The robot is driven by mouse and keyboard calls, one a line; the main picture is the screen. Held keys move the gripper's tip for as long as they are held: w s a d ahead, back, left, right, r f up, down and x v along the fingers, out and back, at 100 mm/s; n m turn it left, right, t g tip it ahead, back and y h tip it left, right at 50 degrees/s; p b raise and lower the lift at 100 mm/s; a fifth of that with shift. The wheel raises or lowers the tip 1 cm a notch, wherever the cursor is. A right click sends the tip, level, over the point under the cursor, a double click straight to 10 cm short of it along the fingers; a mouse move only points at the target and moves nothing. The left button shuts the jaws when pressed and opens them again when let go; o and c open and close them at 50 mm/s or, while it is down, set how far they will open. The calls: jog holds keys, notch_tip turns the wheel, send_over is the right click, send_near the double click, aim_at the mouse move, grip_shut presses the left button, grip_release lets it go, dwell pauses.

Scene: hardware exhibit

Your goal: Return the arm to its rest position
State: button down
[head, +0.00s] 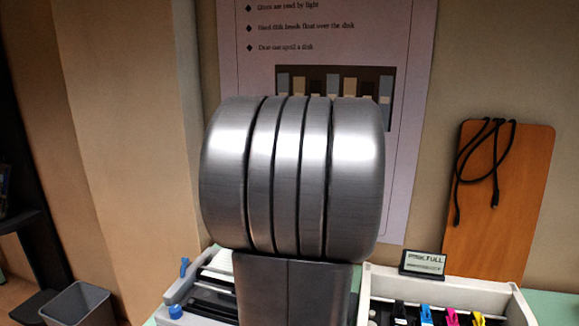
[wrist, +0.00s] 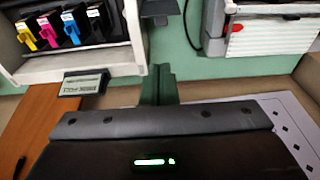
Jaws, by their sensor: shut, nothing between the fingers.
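My arm (head: 293,180) rises upright in the middle of the head view as a large brushed-metal joint above a grey link. It fills the centre of the picture. My gripper is hidden in the head view. In the wrist view, my gripper (wrist: 160,84) shows as two narrow dark fingers close together beyond its dark housing. The fingers are shut with nothing seen between them. The housing carries a lit green light. The wrist picture looks upside down compared with the head view.
A white unit with coloured cartridges (head: 425,313) stands right of my arm, with a small sign (head: 423,263) on it. A grey-and-white device (head: 190,290) stands left. Behind are a poster (head: 400,150) and a wooden board (head: 520,190) with a black cable. A grey bin (head: 78,306) stands lower left.

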notch_tip(320, 180, down, 16)
jog(key=w+b, duration=0.2)
jog(key=w+d+g+p, duration=0.1)
jog(key=w+d, duration=0.1)
jog(key=w, duration=0.4)
notch_tip(320, 180, up, 8)
jog(key=shift+s, duration=0.25)
jog(key=shift+d+r, duration=0.1)
